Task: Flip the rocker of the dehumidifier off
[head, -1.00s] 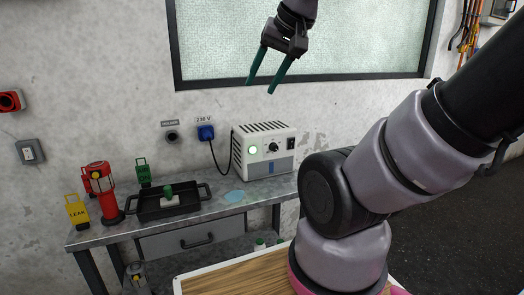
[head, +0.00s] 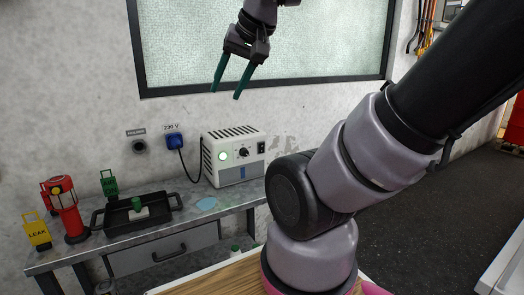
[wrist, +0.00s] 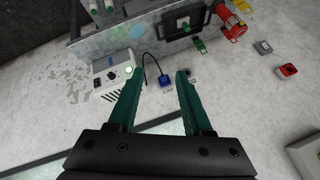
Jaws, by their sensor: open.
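The dehumidifier (head: 235,156) is a white box with a vented top, standing at the right end of the metal bench against the wall. Its front has a lit green lamp (head: 223,155), a dark knob (head: 243,152) and a small dark rocker (head: 261,147) at the right. I cannot tell the rocker's position. My gripper (head: 225,94) is open and empty, its green fingers pointing down, high in front of the window and well apart from the dehumidifier. In the wrist view the dehumidifier (wrist: 109,74) appears upside down beyond the left finger of my gripper (wrist: 160,78).
A blue plug (head: 173,141) in the wall socket has a cable to the dehumidifier. The air above the dehumidifier is free.

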